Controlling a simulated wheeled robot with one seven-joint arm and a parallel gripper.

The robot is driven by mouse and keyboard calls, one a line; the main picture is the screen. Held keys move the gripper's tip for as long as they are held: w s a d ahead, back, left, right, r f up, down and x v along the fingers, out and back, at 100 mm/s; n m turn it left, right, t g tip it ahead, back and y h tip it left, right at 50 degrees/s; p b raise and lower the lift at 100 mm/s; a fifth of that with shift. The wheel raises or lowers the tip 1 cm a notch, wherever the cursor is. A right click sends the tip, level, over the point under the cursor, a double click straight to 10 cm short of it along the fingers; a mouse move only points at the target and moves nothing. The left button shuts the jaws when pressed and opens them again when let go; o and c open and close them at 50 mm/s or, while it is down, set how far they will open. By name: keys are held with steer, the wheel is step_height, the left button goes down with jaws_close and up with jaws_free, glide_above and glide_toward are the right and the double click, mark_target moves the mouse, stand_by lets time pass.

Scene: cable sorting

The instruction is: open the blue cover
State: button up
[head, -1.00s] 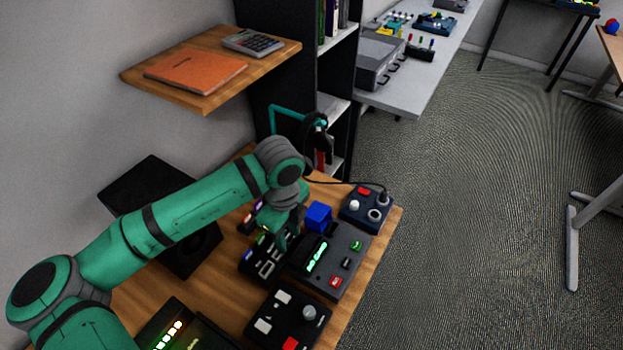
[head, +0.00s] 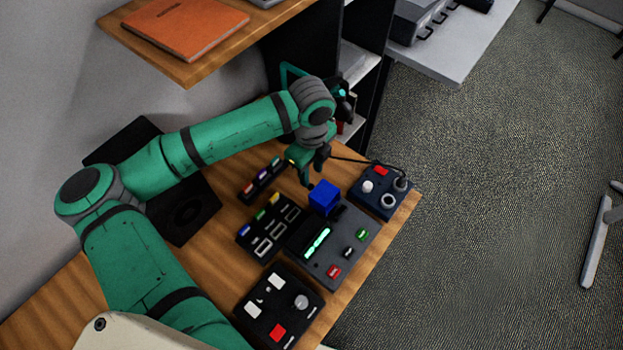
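The blue cover (head: 324,197) is a small blue block shape at the back edge of a dark control box (head: 330,243) with a green lit display. It looks closed, and anything under it is hidden. My gripper (head: 313,174) points down just behind and to the left of the blue cover. It looks close to the cover, but I cannot tell whether it touches. One finger shows clearly and the other is partly hidden, so its opening is unclear. I see nothing held in it.
Other panels crowd the wooden table (head: 215,265): a switch box (head: 268,228), a knob box (head: 279,305), a cabled box (head: 380,192) and a small strip of coloured switches (head: 262,181). A shelf (head: 200,62) juts out above left.

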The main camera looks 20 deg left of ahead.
mark_target(311, 185)
steer(key=shift+f, duration=3.05)
steer(key=shift+s, duration=0.1)
jaws_close()
